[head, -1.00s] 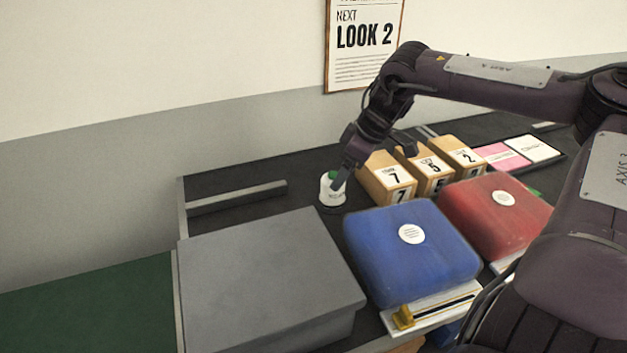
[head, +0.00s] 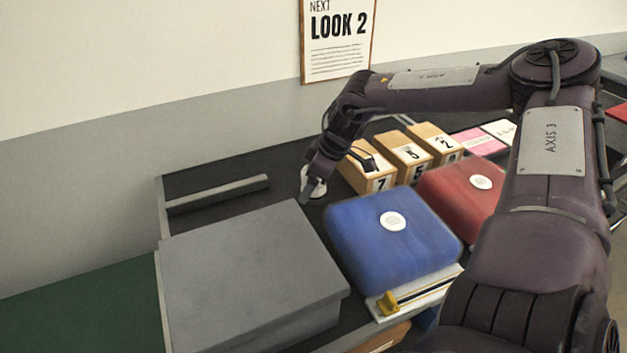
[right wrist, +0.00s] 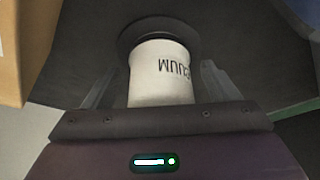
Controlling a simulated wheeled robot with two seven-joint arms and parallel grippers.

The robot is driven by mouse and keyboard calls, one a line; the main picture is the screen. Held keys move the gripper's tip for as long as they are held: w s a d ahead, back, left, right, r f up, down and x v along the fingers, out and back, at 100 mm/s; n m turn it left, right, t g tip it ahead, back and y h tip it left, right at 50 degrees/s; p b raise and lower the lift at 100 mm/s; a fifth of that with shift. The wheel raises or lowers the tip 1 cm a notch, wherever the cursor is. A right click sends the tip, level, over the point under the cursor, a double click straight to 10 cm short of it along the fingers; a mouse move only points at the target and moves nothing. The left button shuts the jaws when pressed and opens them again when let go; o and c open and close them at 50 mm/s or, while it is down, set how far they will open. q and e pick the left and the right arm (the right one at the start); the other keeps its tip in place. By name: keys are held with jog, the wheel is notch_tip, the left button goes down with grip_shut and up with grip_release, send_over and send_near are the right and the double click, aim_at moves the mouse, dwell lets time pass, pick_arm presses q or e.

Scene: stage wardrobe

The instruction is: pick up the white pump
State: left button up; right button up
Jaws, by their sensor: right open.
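The white pump (head: 319,188) stands on the dark tabletop, left of the numbered wooden boxes, and my right gripper hides much of it in the head view. In the right wrist view the pump (right wrist: 160,75) is a white cylinder with dark lettering and a wide black base. My right gripper (right wrist: 160,82) is open, with one finger on each side of the pump and a gap visible to each. In the head view the right gripper (head: 311,192) points down at the pump. My left gripper is not in view.
Wooden boxes with numbers (head: 403,158) stand close right of the pump. A blue case (head: 390,245) and a red case (head: 460,195) lie in front. A large grey box (head: 245,265) is front left, and a grey bar (head: 218,194) lies behind it.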

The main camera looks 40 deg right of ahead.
jog(key=c, duration=1.1)
jog(key=shift+c, duration=0.9)
jog(key=shift+r, duration=0.1)
